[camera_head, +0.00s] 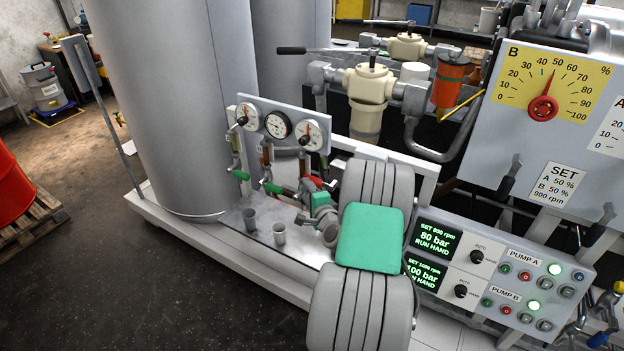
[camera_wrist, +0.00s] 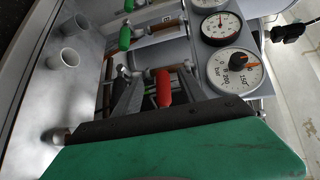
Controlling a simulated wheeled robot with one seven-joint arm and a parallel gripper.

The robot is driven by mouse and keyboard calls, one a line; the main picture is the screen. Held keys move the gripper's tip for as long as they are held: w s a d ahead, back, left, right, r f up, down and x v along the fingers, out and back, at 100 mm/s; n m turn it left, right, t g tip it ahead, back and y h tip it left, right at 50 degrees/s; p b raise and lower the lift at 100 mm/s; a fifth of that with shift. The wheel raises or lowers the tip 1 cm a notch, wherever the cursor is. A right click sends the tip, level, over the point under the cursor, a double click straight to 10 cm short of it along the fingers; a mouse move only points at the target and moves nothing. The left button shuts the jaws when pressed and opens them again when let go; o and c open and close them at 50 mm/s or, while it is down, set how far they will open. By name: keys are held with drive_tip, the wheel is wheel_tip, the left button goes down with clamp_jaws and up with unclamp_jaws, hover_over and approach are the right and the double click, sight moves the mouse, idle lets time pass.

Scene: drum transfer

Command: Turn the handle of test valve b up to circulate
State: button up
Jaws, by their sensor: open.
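A gauge panel (camera_head: 284,122) carries three round dials, with a row of small valves and pipes below it. Two green valve handles (camera_head: 240,174) (camera_head: 272,188) sit at the left and middle. A red handle (camera_wrist: 163,88) is at the valve nearest my gripper. I cannot read labels that tell which one is test valve b. My gripper (camera_wrist: 158,80) is open, its grey fingers reaching to either side of the red handle; I cannot tell whether they touch it. In the head view my gripper (camera_head: 306,190) is at the right end of the valve row, partly hidden by my wrist.
Two cups (camera_head: 249,218) (camera_head: 279,233) stand on the metal tray below the valves. A tall grey drum (camera_head: 170,90) rises behind. A pump control panel (camera_head: 500,275) and a yellow dial plate (camera_head: 585,75) are to the right. Open floor lies at the left.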

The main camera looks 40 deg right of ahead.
sight(318, 182)
drive_tip(key=w+d, duration=0.1)
drive_tip(key=d, duration=0.1)
drive_tip(key=w+d+f+m+h+p, duration=0.1)
drive_tip(key=w+d, duration=0.1)
drive_tip(key=w+d+m, duration=0.1)
drive_tip(key=w+d, duration=0.1)
drive_tip(key=shift+w+f+h+p, duration=0.1)
drive_tip(key=shift+f+h+p, duration=0.2)
drive_tip(key=shift+f+p, duration=0.1)
drive_tip(key=shift+c, duration=0.6)
clamp_jaws()
idle(0.5)
